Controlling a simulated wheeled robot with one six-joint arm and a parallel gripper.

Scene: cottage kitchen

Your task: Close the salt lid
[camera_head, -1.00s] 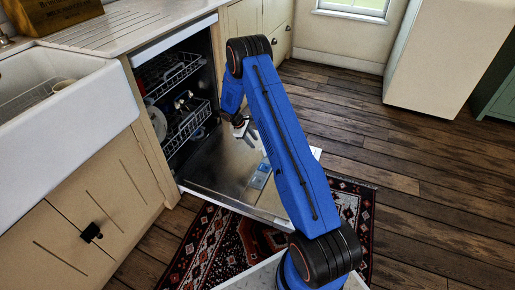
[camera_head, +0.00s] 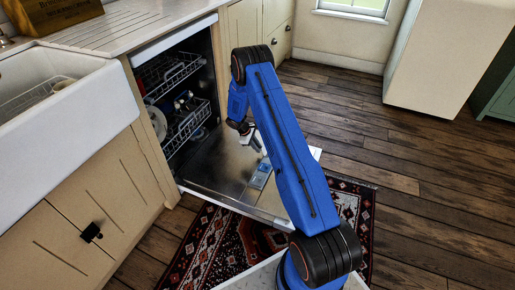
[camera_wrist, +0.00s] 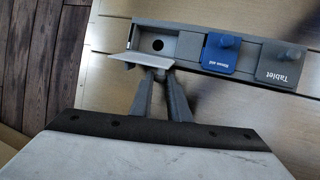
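A grey dispenser strip (camera_wrist: 186,47) is set in the dishwasher's open door; in the head view it is a small pale-blue patch (camera_head: 260,174). In the wrist view its left compartment (camera_wrist: 156,44) is uncovered and shows a dark round hole. A light flat lid (camera_wrist: 141,59) stands out from that compartment's near edge. The blue rinse aid lid (camera_wrist: 221,52) and the grey tablet lid (camera_wrist: 281,65) lie over the other compartments. My gripper (camera_wrist: 158,73) has its fingertips together at the light lid's near edge, apparently just beneath it. Whether they touch is unclear.
The dishwasher door (camera_head: 217,168) is lowered over a patterned rug (camera_head: 215,240). Racks with dishes (camera_head: 180,125) stand inside the dishwasher. The sink counter (camera_head: 75,110) is on the left. Wooden floor (camera_head: 430,200) is open to the right.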

